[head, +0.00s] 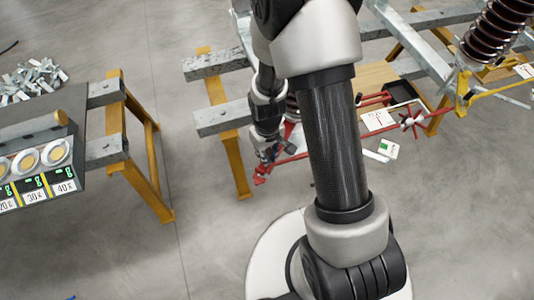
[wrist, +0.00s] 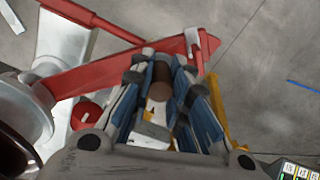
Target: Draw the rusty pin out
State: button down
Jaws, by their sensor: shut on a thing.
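A brown, rusty-looking pin (wrist: 161,82) sits between the fingers of my gripper (wrist: 160,68) in the wrist view. My gripper is shut on it, with a blue-sided finger on each side. The red arm (wrist: 95,72) crosses just beyond the fingertips, and I cannot tell whether the pin is still inside it. In the head view my gripper (head: 268,152) is low beside the end of the red bar (head: 262,172); the pin cannot be made out there.
A steel beam (head: 222,120) on yellow legs stands close to my gripper. A ribbed brown insulator (head: 492,35) is at the upper right. A bench with round gauges (head: 28,160) stands at the left. Grey floor is open between the frames.

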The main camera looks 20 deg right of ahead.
jog(key=shift+r+p, duration=1.35)
jog(key=shift+r, duration=0.7)
